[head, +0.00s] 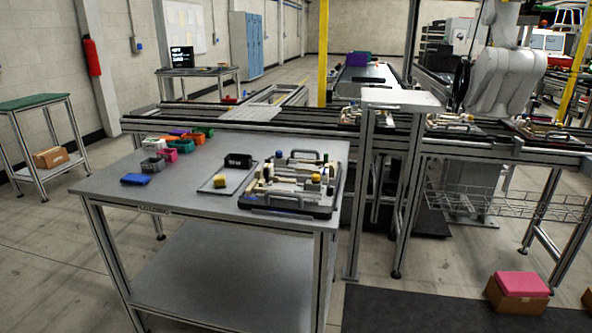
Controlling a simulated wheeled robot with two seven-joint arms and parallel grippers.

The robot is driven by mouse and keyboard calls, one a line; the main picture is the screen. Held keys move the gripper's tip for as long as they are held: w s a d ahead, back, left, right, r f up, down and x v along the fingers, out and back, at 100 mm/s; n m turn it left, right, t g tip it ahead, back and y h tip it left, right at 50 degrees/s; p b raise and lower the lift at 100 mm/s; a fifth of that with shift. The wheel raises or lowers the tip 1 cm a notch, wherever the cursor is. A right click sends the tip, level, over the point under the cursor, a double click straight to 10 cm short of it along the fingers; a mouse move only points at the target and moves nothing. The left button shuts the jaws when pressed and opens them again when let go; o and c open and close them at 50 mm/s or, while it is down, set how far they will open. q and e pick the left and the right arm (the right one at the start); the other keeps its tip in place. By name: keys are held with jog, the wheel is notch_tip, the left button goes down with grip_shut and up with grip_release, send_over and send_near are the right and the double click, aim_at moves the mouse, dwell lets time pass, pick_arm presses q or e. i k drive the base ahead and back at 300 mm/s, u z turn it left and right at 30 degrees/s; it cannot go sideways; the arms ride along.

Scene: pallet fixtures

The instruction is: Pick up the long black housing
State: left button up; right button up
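A black housing (238,161) rests at the far end of a flat grey tray (219,188) on the grey workbench (180,197). It looks like a long, low black block with its long side facing me. A pallet fixture (290,190) with pale blocks, handles and several colored parts stands just right of the tray. Neither of my grippers shows in the head view.
Several small colored bins (182,142) stand at the bench's back left, with a blue item (135,179) in front of them. A conveyor (240,122) with more fixtures runs behind the bench. The bench's front left is clear. A cardboard box with a pink top (521,285) is on the floor, right.

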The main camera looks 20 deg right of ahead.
aim_at(234, 161)
jog(key=u, duration=0.5)
jog(key=i, duration=1.4)
jog(key=z, duration=0.85)
jog(key=i, duration=0.25)
jog(key=z, duration=3.15)
jog(key=k, duration=2.05)
